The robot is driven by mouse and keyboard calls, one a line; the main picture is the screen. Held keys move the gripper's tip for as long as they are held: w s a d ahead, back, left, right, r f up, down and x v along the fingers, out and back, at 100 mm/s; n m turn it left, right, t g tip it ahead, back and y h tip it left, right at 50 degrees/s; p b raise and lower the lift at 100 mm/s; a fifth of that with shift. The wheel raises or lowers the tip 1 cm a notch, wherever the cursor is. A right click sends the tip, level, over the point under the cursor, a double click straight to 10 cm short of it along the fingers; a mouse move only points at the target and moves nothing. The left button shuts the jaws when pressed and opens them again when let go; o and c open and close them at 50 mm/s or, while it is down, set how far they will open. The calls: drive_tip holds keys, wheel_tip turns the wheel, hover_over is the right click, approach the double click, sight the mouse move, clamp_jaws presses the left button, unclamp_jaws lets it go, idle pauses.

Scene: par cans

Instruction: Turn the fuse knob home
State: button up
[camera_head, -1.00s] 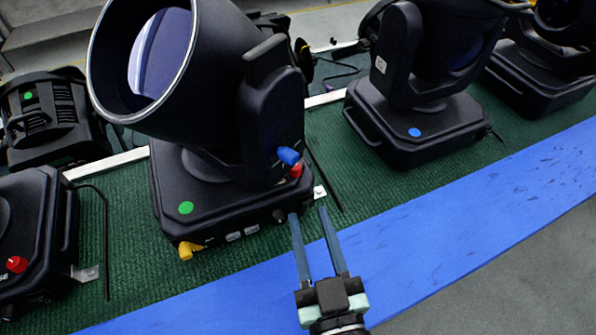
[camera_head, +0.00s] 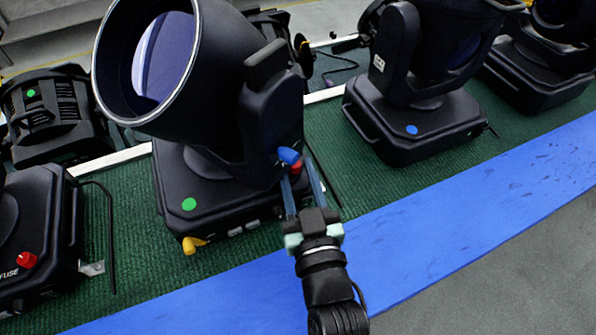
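A red knob (camera_head: 296,167) sits on the side of the big black moving-head light, just below a blue knob (camera_head: 289,155). My gripper (camera_head: 297,172) reaches up to this red knob, with one blue finger on each side of it. The fingers look spread, and I cannot tell if they touch it. No label shows beside this knob. Another red knob (camera_head: 27,260) is on the black unit at the far left, with the letters "FUSE" partly visible beside it.
The big light's base (camera_head: 225,205) carries a green dot and a yellow knob (camera_head: 193,244) at its front. Another light (camera_head: 410,125) with a blue dot stands to the right. Green carpet and a blue strip (camera_head: 450,225) lie clear in front.

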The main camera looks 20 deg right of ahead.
sight(301, 165)
clamp_jaws()
